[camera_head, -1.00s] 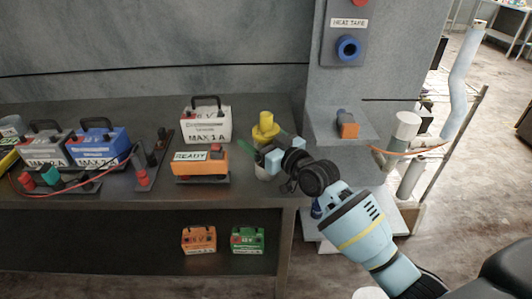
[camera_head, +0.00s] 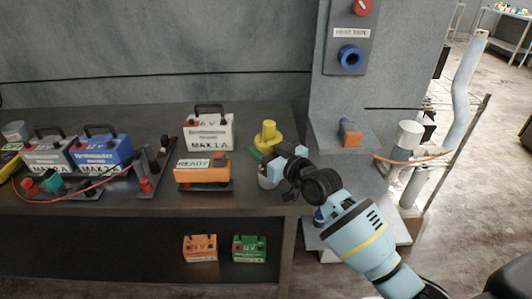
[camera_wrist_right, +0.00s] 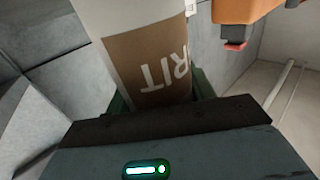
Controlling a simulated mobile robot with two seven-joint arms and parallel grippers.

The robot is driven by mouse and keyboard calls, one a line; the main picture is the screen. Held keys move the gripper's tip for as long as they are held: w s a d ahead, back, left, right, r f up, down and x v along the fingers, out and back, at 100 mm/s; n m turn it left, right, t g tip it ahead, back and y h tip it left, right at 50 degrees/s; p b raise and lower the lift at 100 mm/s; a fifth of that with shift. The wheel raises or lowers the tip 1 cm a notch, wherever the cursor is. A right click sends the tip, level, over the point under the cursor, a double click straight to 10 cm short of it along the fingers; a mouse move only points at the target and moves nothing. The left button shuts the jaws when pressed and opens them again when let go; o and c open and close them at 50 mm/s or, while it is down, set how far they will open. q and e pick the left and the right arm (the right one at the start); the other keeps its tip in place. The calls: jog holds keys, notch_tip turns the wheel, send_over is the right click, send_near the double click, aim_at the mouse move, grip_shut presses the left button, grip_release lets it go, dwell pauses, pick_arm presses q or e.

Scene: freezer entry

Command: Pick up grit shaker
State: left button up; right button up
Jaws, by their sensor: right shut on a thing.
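The grit shaker (camera_head: 268,131) stands near the right end of the workbench, its yellow top showing above my gripper and part of its pale body below. In the right wrist view the shaker (camera_wrist_right: 150,60) shows a white body and a brown label with "RIT" readable, appearing upside down. My right gripper (camera_head: 267,154) is shut around the shaker's body, with green fingers on its sides. The gripper hides the shaker's middle, and I cannot tell whether its base touches the bench. My left gripper is not in view.
An orange READY unit (camera_head: 202,172) sits close left of the shaker, with a white battery (camera_head: 208,131) behind. More batteries and a red cable lie farther left on the bench (camera_head: 95,207). A grey shelf (camera_head: 335,139) with an orange-and-blue item is to the right.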

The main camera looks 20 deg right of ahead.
aim_at(264, 133)
notch_tip(264, 133, up, 4)
jog(key=shift+r, duration=0.1)
jog(key=s+a, duration=0.2)
jog(key=s, duration=0.5)
jog(key=s+a+r+p, duration=0.1)
jog(key=s+a, duration=0.2)
jog(key=s, duration=0.5)
jog(key=shift+a, duration=0.35)
